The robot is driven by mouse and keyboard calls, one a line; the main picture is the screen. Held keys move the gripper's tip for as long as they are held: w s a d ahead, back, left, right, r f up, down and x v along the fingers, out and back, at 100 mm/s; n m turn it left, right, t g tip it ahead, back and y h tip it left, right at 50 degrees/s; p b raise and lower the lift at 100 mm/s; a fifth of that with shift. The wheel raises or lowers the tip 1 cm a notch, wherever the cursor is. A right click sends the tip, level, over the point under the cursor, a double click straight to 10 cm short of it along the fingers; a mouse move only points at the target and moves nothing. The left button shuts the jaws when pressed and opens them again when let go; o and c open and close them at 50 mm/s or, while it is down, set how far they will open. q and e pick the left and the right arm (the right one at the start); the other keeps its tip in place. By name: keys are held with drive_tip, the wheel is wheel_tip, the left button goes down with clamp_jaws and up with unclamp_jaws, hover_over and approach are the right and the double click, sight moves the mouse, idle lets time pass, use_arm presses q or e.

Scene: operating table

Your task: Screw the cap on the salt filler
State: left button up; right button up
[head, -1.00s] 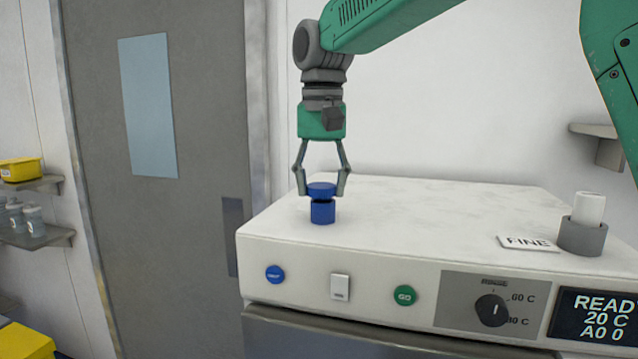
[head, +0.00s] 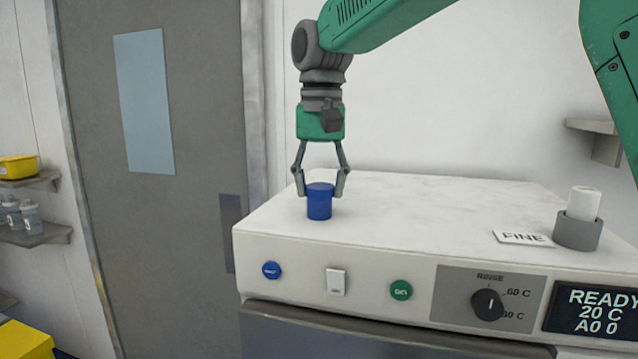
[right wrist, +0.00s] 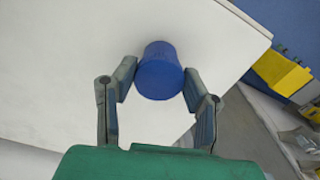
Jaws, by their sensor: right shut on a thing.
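The blue cap (head: 320,188) sits on top of the blue salt filler (head: 319,209), which stands upright on the white machine top near its left front edge. No gap shows between cap and filler. My right gripper (head: 320,191) points straight down with one finger on each side of the cap, shut on it. In the right wrist view the blue cap (right wrist: 160,72) lies between the fingertips and hides most of the filler. How far the thread is turned cannot be seen. My left gripper is not in view.
The white machine top (head: 430,205) is mostly clear. At its right stand a grey holder (head: 578,231) with a white cylinder (head: 584,202) in it, and a FINE card (head: 522,238). The front panel has a blue button (head: 271,270), a green button (head: 401,290) and a dial (head: 487,305).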

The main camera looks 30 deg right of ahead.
drive_tip(key=shift+f, duration=0.6)
idle(0.4)
drive_tip(key=m, duration=0.3)
drive_tip(key=shift+a, duration=0.1)
drive_tip(key=m, duration=0.3)
drive_tip(key=shift+w+m, duration=0.1)
drive_tip(key=shift+m, duration=0.3)
drive_tip(key=shift+r+m, duration=0.1)
drive_tip(key=shift+m, duration=1.6)
